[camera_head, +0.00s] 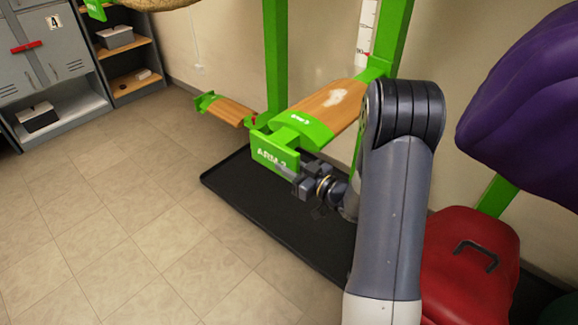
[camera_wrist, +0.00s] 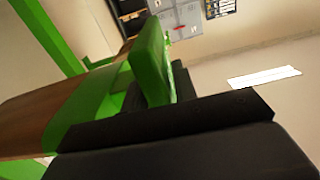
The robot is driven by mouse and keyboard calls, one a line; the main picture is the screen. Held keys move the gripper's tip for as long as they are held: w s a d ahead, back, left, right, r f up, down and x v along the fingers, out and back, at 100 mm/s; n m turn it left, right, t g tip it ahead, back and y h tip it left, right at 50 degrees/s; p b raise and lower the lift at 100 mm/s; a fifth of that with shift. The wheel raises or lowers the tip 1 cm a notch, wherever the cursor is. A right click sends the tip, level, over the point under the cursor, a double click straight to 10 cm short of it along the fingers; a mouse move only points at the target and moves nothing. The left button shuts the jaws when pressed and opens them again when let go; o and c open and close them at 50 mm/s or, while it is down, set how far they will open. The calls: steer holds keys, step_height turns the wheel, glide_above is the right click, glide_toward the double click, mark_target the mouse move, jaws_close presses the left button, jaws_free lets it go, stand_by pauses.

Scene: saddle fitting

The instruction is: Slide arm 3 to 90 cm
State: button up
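Arm 3 (camera_head: 325,106) is a wood-topped arm with green ends, reaching out from a green upright post (camera_head: 391,35). Its green front plate (camera_head: 268,154) is marked ARM 3. My gripper (camera_head: 291,176) is at the plate's right side, with a finger across its face. In the wrist view the green plate (camera_wrist: 150,62) stands between my dark fingers, and they look shut on it. A white scale strip (camera_head: 368,22) with red marks runs up the post just above the arm's inner end. Its numbers are too small to read surely.
A lower wood-topped arm (camera_head: 226,110) is at the left. A black mat (camera_head: 235,195) lies below. Grey lockers (camera_head: 40,50) and shelves are far left. The tiled floor at left is clear.

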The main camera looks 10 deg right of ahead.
steer(key=shift+o, duration=1.2)
steer(key=v, duration=1)
steer(key=shift+s+d, duration=0.2)
steer(key=shift+s, duration=0.1)
steer(key=shift+w, duration=0.1)
steer(key=x, duration=1)
steer(key=shift+w+a, duration=0.2)
steer(key=shift+a, duration=0.05)
steer(key=shift+r, duration=0.1)
